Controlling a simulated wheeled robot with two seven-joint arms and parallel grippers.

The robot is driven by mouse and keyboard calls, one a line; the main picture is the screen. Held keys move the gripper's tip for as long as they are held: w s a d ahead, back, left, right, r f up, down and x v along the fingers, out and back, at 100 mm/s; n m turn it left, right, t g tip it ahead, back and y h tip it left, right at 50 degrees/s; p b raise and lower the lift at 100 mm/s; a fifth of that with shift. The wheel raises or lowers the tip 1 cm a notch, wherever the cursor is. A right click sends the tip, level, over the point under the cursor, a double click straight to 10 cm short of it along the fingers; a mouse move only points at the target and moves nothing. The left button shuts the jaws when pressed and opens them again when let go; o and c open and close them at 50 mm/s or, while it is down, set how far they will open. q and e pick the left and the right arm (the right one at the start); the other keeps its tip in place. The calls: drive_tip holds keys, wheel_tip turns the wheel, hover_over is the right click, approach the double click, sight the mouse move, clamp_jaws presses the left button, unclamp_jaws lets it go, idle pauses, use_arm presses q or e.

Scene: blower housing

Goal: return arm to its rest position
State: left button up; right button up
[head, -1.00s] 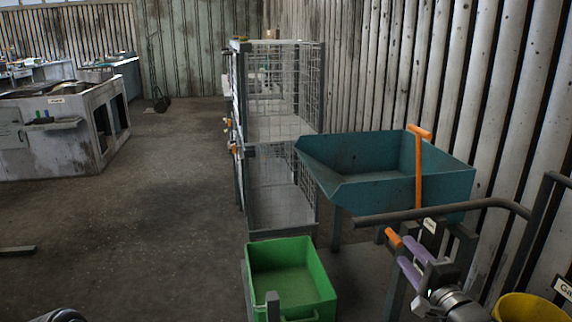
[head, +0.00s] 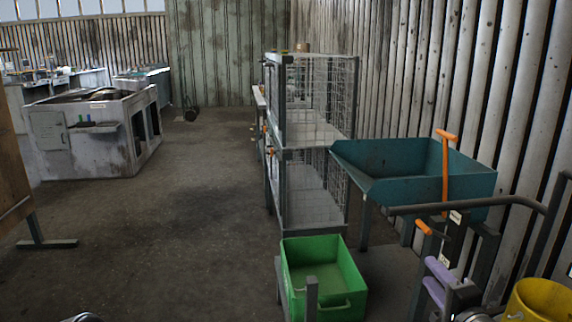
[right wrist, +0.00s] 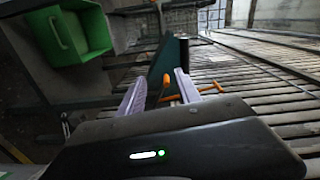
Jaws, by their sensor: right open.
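My right gripper (head: 437,283) is at the lower right of the head view, with two purple fingers. It is below a short orange handle (head: 423,228) on a dark metal post, with a visible gap. In the right wrist view my right gripper (right wrist: 158,90) shows its fingers spread apart. Orange handles (right wrist: 166,86) appear beyond and between the fingertips there. I see nothing held. My left gripper is not in view; only a dark rounded piece, probably of my own arm, shows at the bottom left of the head view.
A dark rail (head: 440,208) runs above the right gripper. A teal hopper (head: 425,180) with a tall orange lever (head: 445,165) stands behind. A green bin (head: 325,285), wire cage shelf (head: 310,150) and yellow bucket (head: 541,300) are around. The floor left of the bin is clear.

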drive_tip(key=s+a+f+n+g, duration=0.3)
drive_tip(key=f+n+g, duration=0.1)
drive_tip(key=f, duration=0.8)
drive_tip(key=s+a+f+n+g, duration=0.2)
drive_tip(key=a+f+n+g, duration=0.15)
drive_tip(key=f, duration=0.85)
drive_tip(key=s+a+f+n+g, duration=0.45)
drive_tip(key=s+a+f, duration=0.45)
drive_tip(key=s+f, duration=0.3)
drive_tip(key=s+a+f+n+g+y, duration=0.1)
drive_tip(key=s+a+f+g, duration=0.3)
drive_tip(key=s, duration=0.3)
drive_tip(key=s+a+f+n+g+y, duration=0.1)
drive_tip(key=s+a+f, duration=0.3)
drive_tip(key=s+a, duration=0.25)
wheel_tip(320, 180, up, 18)
drive_tip(key=d+p, duration=0.1)
drive_tip(key=p, duration=1.7)
drive_tip(key=shift+d+f+p, duration=0.15)
drive_tip(key=shift+f+p, duration=0.05)
drive_tip(key=shift+p, duration=0.1)
drive_tip(key=shift+s, duration=0.1)
